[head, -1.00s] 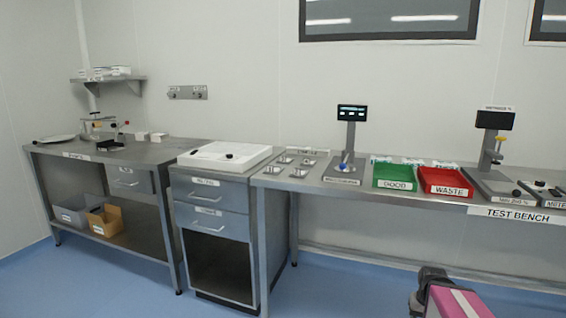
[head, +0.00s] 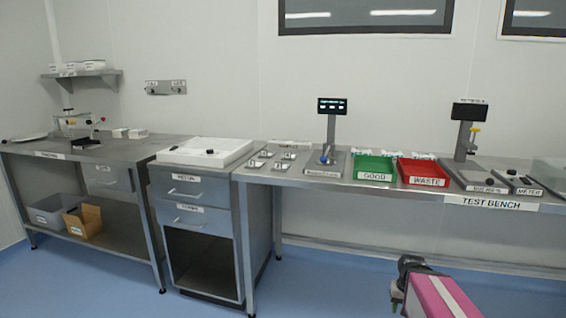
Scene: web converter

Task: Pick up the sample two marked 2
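Several small metal holders (head: 272,159) stand at the left end of the test bench (head: 300,180). They are too small to read, so I cannot tell which item, if any, is the sample marked 2. My gripper (head: 399,291) is at the lower right, at the dark end of my pink arm link. It is in front of the bench and below its top, apart from everything on it. Its fingers are too small and dark to tell open from shut.
The bench also carries a device with a display (head: 332,107), a green GOOD tray (head: 374,176), a red WASTE tray (head: 423,182) and a second display stand (head: 468,112). A drawer cabinet (head: 186,190) and another table (head: 105,150) are left. Blue floor in front is clear.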

